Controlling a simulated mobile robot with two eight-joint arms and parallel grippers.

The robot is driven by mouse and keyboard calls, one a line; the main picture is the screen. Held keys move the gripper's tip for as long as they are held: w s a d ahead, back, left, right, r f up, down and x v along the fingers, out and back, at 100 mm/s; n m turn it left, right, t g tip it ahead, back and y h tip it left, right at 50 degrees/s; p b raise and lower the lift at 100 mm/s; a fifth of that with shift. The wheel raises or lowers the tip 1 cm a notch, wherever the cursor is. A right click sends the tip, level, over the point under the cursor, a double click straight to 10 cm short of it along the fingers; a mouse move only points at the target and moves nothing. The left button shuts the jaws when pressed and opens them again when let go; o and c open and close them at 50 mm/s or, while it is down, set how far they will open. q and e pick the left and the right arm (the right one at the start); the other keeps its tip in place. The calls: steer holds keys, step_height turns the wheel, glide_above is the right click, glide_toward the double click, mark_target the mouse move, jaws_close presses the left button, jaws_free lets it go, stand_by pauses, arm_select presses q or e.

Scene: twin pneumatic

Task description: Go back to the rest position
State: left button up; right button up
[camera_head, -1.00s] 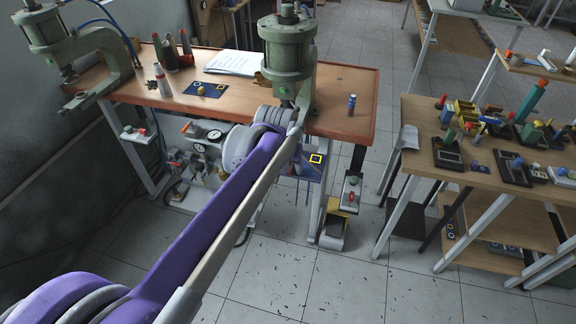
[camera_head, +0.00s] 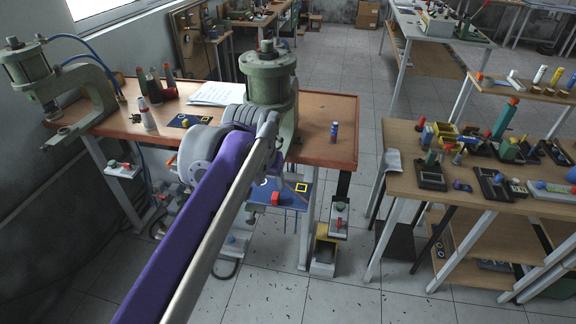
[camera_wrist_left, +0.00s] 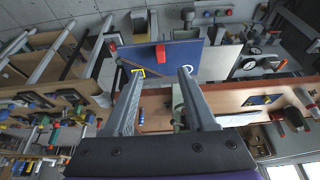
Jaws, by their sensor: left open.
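My left arm comes up from the bottom of the head view, with its purple link (camera_head: 190,225) and grey wrist (camera_head: 205,145) in front of the wooden bench (camera_head: 335,150). The left gripper's fingers are hidden behind the arm there. In the left wrist view the left gripper (camera_wrist_left: 160,73) has its two grey fingers apart, with nothing between them. Beyond them is a blue board (camera_wrist_left: 195,55) bearing a red block (camera_wrist_left: 161,54); the board also shows in the head view (camera_head: 262,190) below the bench top. My right gripper is in neither view.
A green press (camera_head: 267,78) stands on the bench close behind my wrist, and another press (camera_head: 95,85) stands at the left. A side table (camera_head: 400,180) with many small parts is at the right.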

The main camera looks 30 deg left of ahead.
arm_select(q)
steer(key=s+d+f+m, duration=0.1)
steer(key=s+d+f, duration=0.2)
steer(key=s+f, duration=0.2)
steer(key=s+d+f+m, duration=0.1)
steer(key=s+d+f, duration=0.2)
steer(key=s+f, duration=0.3)
steer(key=s+d+f+t+h, duration=0.1)
steer(key=s+d+f, duration=0.2)
steer(key=s+f, duration=0.3)
steer(key=shift+d+f+m, duration=0.15)
steer(key=shift+f+m, duration=0.25)
steer(key=shift+f, duration=0.25)
